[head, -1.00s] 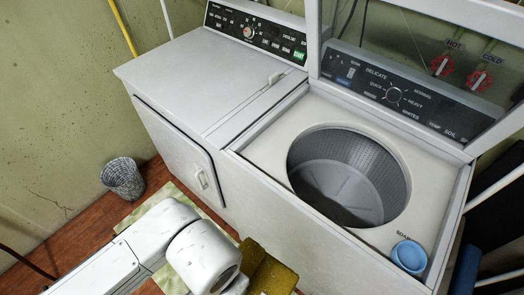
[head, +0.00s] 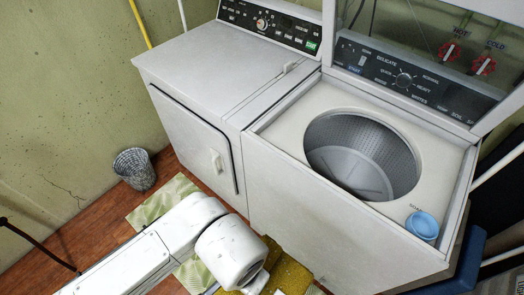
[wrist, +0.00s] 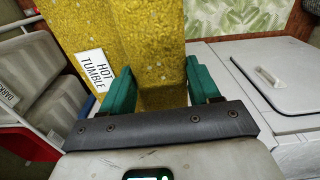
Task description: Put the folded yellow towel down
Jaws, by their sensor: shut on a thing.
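The folded yellow towel (head: 288,276) is at the bottom edge of the head view, partly cut off, in front of the washer. In the wrist view the yellow towel (wrist: 165,35) stands between the two teal fingers of my gripper (wrist: 160,88), which are shut on it. My arm hides part of the towel in the head view, and the fingertips do not show there.
The open top-loading washer (head: 270,215) has an empty-looking drum and a blue cup (head: 422,225) on its front right corner. A white dryer (head: 200,75) with a clear flat top stands to its left. A mesh bin (head: 134,169) and patterned mat (head: 160,208) are on the floor.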

